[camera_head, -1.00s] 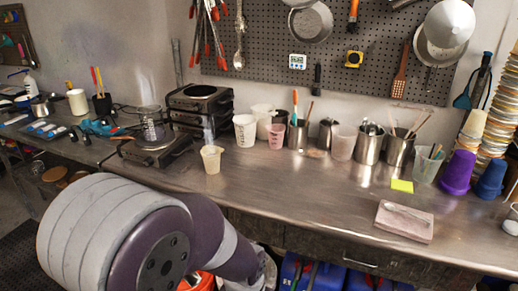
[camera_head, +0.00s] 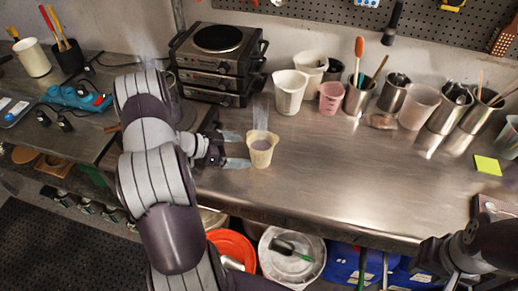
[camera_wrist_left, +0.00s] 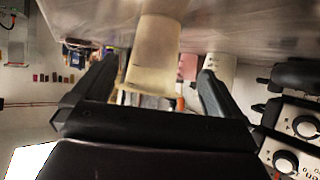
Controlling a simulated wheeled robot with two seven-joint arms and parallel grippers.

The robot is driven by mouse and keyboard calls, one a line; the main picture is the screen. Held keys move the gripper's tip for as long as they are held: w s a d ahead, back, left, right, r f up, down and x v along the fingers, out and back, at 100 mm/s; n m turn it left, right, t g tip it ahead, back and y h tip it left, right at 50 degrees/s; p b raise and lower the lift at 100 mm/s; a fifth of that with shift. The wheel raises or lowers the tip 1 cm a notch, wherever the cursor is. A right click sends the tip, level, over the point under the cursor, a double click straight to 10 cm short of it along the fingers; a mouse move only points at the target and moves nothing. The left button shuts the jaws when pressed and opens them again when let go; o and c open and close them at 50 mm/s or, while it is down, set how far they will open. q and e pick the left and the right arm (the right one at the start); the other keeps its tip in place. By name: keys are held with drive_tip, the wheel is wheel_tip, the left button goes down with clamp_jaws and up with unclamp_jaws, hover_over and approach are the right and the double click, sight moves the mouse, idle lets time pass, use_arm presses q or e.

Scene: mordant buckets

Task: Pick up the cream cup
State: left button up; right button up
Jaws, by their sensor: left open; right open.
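The cream cup (camera_head: 262,150) stands upright on the metal counter (camera_head: 330,190), near its front edge, with faint steam above it. My left gripper (camera_head: 238,149) is open just left of the cup, its fingers pointing at it. In the left wrist view the cup (camera_wrist_left: 154,58) shows ahead, between the two spread fingers of my left gripper (camera_wrist_left: 150,85); I see no finger closed on it. My right gripper (camera_head: 453,278) is partly in view at the lower right, open, far from the cup.
Stacked hot plates (camera_head: 218,60) stand behind my left arm. White cups (camera_head: 290,92), a pink cup (camera_head: 331,98) and metal tool pots (camera_head: 360,97) line the back. A yellow note (camera_head: 487,164) lies at the right. The counter right of the cup is clear.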

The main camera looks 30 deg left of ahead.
sight(257, 153)
use_arm(q)
drive_tip(key=d, duration=0.1)
drive_tip(key=w+d, duration=0.1)
drive_tip(key=shift+d+f, duration=0.2)
drive_tip(key=shift+d, duration=0.1)
drive_tip(key=w+d+f+p, duration=0.1)
drive_tip(key=w+f, duration=0.1)
drive_tip(key=w, duration=0.1)
drive_tip(key=shift+d+f+p, duration=0.35)
drive_tip(key=shift+w+f, duration=0.15)
drive_tip(key=shift+f, duration=0.05)
drive_tip(key=shift+d+r, duration=0.1)
drive_tip(key=shift+d, duration=0.1)
drive_tip(key=c, duration=1.2)
use_arm(e)
drive_tip(key=shift+s+d+r, duration=0.2)
drive_tip(key=shift+d+r, duration=0.35)
drive_tip(key=shift+r, duration=0.3)
use_arm(q)
drive_tip(key=shift+r, duration=0.15)
